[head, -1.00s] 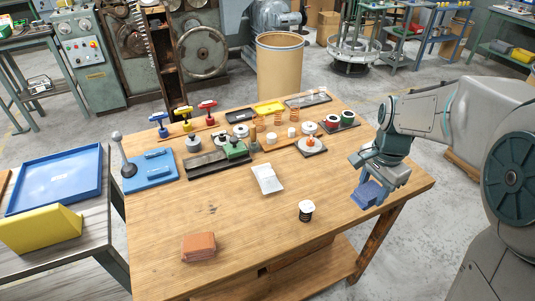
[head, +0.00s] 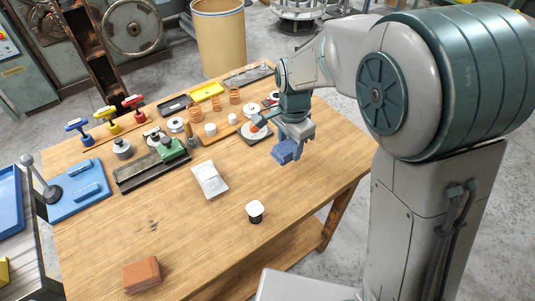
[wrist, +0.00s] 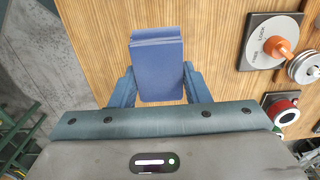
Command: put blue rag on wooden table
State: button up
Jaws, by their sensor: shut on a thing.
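The blue rag (head: 286,151) is a folded blue block. It shows large in the wrist view (wrist: 158,65), between the two fingers of my gripper (wrist: 158,88). My gripper (head: 290,138) is shut on the rag at the right part of the wooden table (head: 215,240). The rag is over the table top. I cannot tell whether its underside touches the wood.
A dial plate with an orange knob (wrist: 276,45) lies close to my gripper. A white packet (head: 210,180), a white-topped jar (head: 255,210) and a brown folded block (head: 142,275) stand on the table. Clamps and coils fill the back. The front middle is bare.

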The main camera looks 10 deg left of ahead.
aim_at(274, 167)
jog(key=a+f, duration=0.1)
jog(key=a, duration=0.1)
jog(key=a+f, duration=0.1)
jog(key=shift+s+a+f, duration=0.1)
jog(key=shift+s+a, duration=0.1)
jog(key=shift+a, duration=0.2)
jog(key=shift+a+f, duration=0.1)
jog(key=shift+f, duration=0.15)
jog(key=shift+f+p, duration=0.3)
jog(key=shift+f, duration=1.55)
jog(key=shift+f, duration=0.2)
jog(key=o, duration=0.9)
jog(key=shift+o, duration=0.2)
jog(key=shift+r, duration=0.15)
